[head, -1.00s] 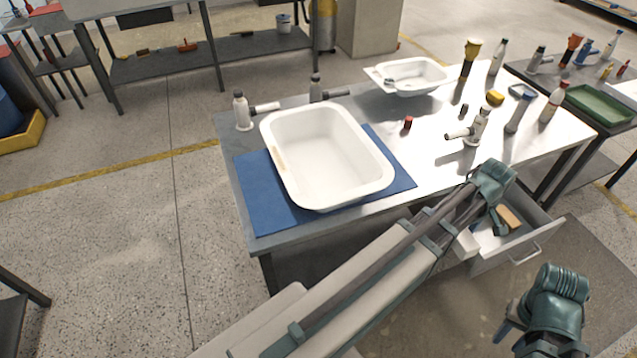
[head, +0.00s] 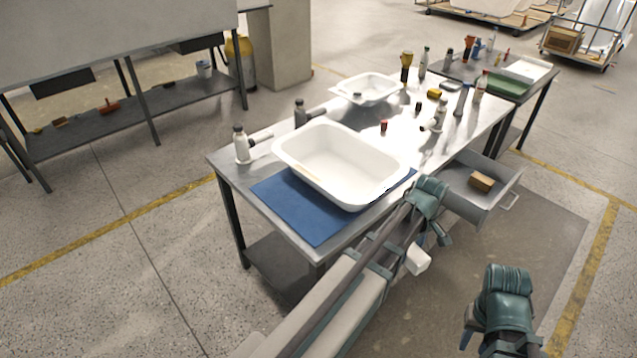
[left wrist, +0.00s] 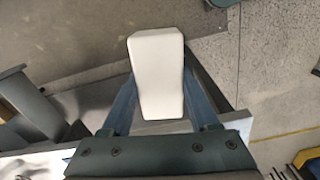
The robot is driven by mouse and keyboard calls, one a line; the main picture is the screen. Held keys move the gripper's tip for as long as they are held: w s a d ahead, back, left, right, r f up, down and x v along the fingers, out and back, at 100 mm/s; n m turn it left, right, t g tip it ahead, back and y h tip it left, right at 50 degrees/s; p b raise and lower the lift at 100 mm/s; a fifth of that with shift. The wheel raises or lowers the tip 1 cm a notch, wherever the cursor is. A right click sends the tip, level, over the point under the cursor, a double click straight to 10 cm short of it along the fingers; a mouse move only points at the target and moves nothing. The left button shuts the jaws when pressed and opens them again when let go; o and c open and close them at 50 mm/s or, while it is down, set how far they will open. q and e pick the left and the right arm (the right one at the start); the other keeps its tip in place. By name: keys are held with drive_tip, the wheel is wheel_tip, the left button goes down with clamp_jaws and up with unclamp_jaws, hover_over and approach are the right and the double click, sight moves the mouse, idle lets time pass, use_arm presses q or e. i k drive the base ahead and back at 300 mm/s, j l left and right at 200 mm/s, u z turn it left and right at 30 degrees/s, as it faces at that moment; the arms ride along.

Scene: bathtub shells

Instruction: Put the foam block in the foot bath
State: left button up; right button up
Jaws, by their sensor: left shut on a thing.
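The white foam block (left wrist: 156,75) is between the two fingers of my left gripper (left wrist: 160,92) in the left wrist view. In the head view, my left gripper (head: 430,242) holds the foam block (head: 418,261) in front of the table, beside the open drawer. A large white tub (head: 340,163) lies on a blue mat on the table. A smaller white basin (head: 366,89) stands farther back; I cannot tell which one is called the foot bath. Both look empty of blocks. My right gripper (head: 490,343) is at the lower right, its fingers mostly hidden.
The open drawer (head: 478,200) juts from the table front and holds a brown block (head: 481,181). A white-grey bottle-like fixture (head: 241,145) stands left of the tub. Several bottles and tools crowd the table's right half. The blue mat (head: 300,208) is bare at front left.

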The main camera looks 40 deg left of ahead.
sight(324, 170)
drive_tip(key=k+j, duration=0.15)
drive_tip(key=j, duration=0.25)
drive_tip(key=k+j+z, duration=0.1)
drive_tip(key=j, duration=0.3)
drive_tip(key=k+j, duration=0.15)
drive_tip(key=j, duration=0.25)
drive_tip(key=k+j, duration=0.15)
drive_tip(key=j, duration=0.25)
drive_tip(key=z, duration=0.05)
